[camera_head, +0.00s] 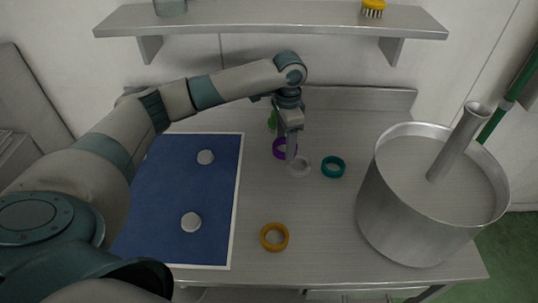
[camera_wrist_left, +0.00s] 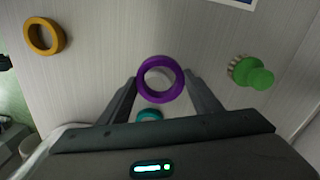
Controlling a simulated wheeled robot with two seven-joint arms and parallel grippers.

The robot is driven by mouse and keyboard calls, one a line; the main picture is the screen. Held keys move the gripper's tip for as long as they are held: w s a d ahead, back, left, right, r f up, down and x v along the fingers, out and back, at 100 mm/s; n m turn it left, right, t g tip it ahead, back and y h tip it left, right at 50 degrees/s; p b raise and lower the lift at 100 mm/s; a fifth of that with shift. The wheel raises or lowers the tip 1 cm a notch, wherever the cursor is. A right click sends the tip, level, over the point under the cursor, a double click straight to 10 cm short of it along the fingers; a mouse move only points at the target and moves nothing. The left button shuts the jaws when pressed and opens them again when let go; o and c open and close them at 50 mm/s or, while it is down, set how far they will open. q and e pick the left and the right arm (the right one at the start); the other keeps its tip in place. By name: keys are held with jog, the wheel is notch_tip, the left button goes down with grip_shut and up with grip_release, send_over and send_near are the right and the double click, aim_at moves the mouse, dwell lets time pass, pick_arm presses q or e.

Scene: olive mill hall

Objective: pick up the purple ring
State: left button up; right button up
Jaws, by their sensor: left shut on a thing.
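The purple ring (camera_head: 277,152) is at my left gripper (camera_head: 290,153), over the back middle of the metal table. In the left wrist view the purple ring (camera_wrist_left: 160,96) sits between the two fingers of my left gripper (camera_wrist_left: 161,80), which are shut on it. In the head view the fingers hide part of the ring. I cannot tell how far it is above the table. My right gripper is not in view.
A green knobbed object (camera_wrist_left: 251,73) stands behind. The blue mat (camera_head: 175,220) bears two white discs. A large metal pot (camera_head: 410,220) stands right; a shelf (camera_head: 270,22) hangs above.

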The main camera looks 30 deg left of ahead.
pick_arm(q)
jog(key=w+d+r+b, duration=0.1)
jog(key=w+d+r, duration=0.2)
jog(key=d, duration=0.1)
jog(key=shift+d+r, duration=0.2)
dwell(0.5)
